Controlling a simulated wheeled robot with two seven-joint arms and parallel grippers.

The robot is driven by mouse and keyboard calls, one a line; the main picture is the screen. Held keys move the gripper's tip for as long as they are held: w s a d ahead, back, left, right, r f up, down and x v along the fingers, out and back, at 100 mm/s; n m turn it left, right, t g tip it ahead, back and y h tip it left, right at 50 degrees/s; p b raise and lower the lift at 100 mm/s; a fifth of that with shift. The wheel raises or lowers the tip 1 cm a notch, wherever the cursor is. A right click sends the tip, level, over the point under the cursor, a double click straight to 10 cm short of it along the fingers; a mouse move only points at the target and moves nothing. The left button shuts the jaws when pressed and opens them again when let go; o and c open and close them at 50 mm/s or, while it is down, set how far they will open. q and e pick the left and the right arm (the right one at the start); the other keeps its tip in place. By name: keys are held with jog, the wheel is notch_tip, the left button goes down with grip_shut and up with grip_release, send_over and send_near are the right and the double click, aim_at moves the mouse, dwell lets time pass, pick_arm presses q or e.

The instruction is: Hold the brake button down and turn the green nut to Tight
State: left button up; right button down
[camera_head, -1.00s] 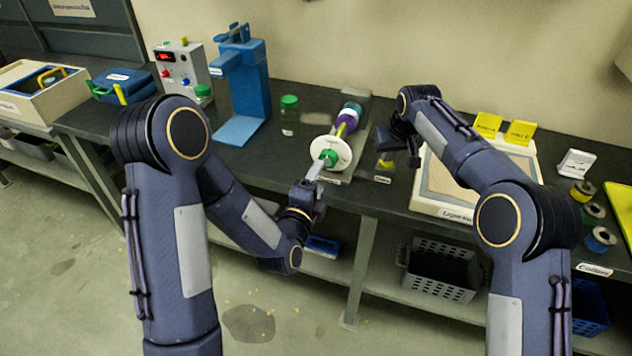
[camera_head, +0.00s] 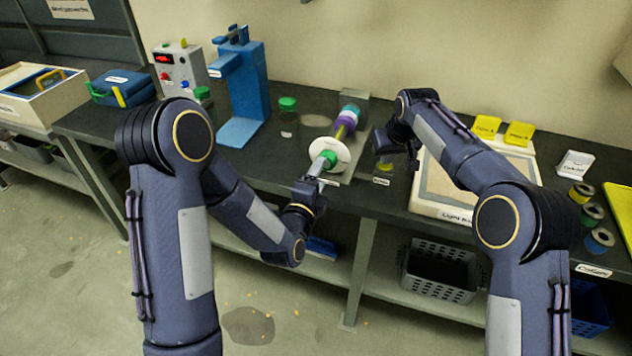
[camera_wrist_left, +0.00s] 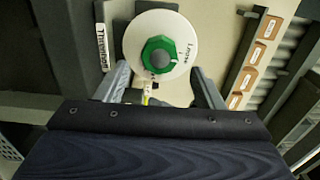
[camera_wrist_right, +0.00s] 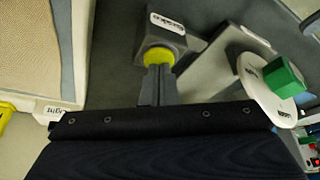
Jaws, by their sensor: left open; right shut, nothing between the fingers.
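The green nut (camera_head: 329,159) sits at the centre of a round white dial (camera_head: 343,150) on the winder-like fixture. In the left wrist view the nut (camera_wrist_left: 158,57) faces me, with "Loose" printed at the dial's right. My left gripper (camera_head: 318,172) is open in front of the nut, one finger to each side of the dial's lower part; the nut is not clamped. The yellow brake button (camera_wrist_right: 160,57) is on a small grey labelled box (camera_wrist_right: 163,33). My right gripper (camera_wrist_right: 158,70) is shut, its fingertips at the button, apparently touching. How far it is pressed is unclear.
A blue stand (camera_head: 250,85) and a green-lidded jar (camera_head: 288,115) stand left of the fixture. A light tray (camera_head: 440,190) with yellow cards behind it is to the right. Small spools (camera_head: 592,214) lie at the far right. The bench's front edge runs below the fixture.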

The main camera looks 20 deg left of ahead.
pick_arm(q)
jog(key=shift+w, duration=1.3)
jog(key=shift+w, duration=1.55)
jog(key=shift+s, duration=0.15)
dwell(0.3)
